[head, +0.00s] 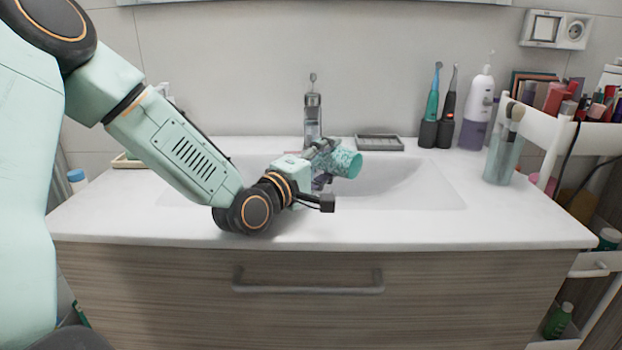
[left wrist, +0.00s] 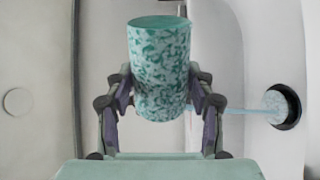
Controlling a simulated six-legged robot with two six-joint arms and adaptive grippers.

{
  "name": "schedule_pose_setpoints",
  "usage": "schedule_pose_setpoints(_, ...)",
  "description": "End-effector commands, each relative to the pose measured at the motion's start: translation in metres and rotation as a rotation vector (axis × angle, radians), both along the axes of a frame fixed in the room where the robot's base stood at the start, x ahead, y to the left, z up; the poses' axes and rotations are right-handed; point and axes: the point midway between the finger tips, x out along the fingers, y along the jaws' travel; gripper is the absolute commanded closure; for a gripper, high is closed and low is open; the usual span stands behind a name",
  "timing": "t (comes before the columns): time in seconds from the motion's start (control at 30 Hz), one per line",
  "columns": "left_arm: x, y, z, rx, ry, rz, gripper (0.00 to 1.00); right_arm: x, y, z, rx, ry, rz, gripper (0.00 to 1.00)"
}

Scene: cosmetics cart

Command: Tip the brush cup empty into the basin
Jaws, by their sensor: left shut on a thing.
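My left gripper (head: 322,158) is shut on a teal speckled cup (head: 346,164) and holds it over the basin (head: 405,180). In the head view the cup lies tipped on its side, its wider end toward the right. The left wrist view shows the cup (left wrist: 160,70) between both fingers of the gripper (left wrist: 160,95). Its inside is hidden. In that view a thin pale blue strip (left wrist: 245,110) runs toward a dark round opening (left wrist: 284,107) at the right; I cannot tell clearly what the strip is. My right gripper is not in view.
The faucet (head: 313,118) stands behind the cup. A dark soap tray (head: 379,142), electric toothbrushes (head: 431,110) and a pump bottle (head: 477,105) stand along the back. A clear cup with makeup brushes (head: 502,158) stands by the white cart (head: 550,140) at right. The front counter is clear.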

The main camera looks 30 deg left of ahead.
Motion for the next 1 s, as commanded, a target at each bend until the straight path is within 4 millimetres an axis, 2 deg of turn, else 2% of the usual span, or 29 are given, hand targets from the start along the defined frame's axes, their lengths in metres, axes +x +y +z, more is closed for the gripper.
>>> schedule_pose_setpoints(0.43, 0.000, 0.003, 0.002, -0.088, 0.007, 0.000, 0.80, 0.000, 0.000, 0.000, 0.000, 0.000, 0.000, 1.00)
schedule_pose_setpoints(0.73, 0.001, 0.009, 0.008, -0.240, 0.021, -0.001, 0.80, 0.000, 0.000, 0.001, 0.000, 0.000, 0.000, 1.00)
schedule_pose_setpoints(0.83, 0.000, 0.004, 0.004, -0.164, 0.017, -0.002, 0.80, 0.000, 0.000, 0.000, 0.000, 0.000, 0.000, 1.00)
schedule_pose_setpoints(0.9, 0.000, 0.000, -0.002, -0.034, 0.003, 0.000, 0.80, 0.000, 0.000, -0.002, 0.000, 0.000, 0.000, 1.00)
schedule_pose_setpoints(1.0, 0.000, -0.004, 0.010, 0.100, -0.015, 0.004, 0.80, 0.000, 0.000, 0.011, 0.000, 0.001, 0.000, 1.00)
